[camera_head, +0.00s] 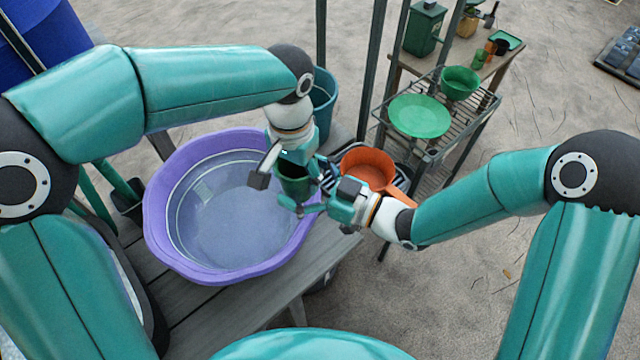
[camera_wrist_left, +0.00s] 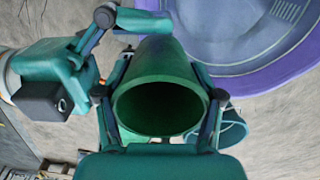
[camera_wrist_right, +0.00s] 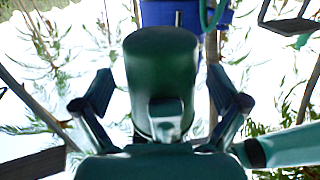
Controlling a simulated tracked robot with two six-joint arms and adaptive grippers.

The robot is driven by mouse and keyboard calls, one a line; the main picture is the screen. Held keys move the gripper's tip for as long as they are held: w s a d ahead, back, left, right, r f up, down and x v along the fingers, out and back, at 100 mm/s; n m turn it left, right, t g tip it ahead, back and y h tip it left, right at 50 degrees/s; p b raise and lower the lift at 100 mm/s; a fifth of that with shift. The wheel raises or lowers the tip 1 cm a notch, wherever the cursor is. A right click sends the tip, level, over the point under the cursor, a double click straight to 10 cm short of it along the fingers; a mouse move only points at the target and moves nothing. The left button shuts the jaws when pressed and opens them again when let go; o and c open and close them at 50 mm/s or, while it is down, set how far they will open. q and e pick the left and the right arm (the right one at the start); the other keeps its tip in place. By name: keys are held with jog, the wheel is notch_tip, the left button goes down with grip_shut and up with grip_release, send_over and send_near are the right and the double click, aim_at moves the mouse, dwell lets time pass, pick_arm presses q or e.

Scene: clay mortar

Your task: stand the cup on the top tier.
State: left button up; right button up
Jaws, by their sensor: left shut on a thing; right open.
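The cup (camera_head: 293,183) is dark green and sits between the fingers of my left gripper (camera_head: 290,178), above the right part of the purple tub. In the left wrist view the cup (camera_wrist_left: 158,65) has its open mouth toward the camera, with fingers closed on both sides. My right gripper (camera_head: 312,190) is open beside it. In the right wrist view the cup (camera_wrist_right: 160,75) stands between the spread fingers, with a pale green piece, perhaps its handle, facing the camera; contact cannot be told. The wire rack (camera_head: 468,108) at right has an upper tier holding a green plate (camera_head: 419,116) and a green bowl (camera_head: 460,82).
The purple tub (camera_head: 163,240) of water stands on a grey slatted bench (camera_head: 235,310). A teal bucket (camera_head: 322,95) stands behind. A shelf with a green canister (camera_head: 423,28) is at the back right, beyond dark posts.

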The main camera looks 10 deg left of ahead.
jog(key=shift+w+a, duration=0.2)
jog(key=shift+a, duration=0.35)
jog(key=c, duration=1.2)
pick_arm(q)
jog(key=o, duration=1.2)
pick_arm(e)
jog(key=shift+c, duration=0.4)
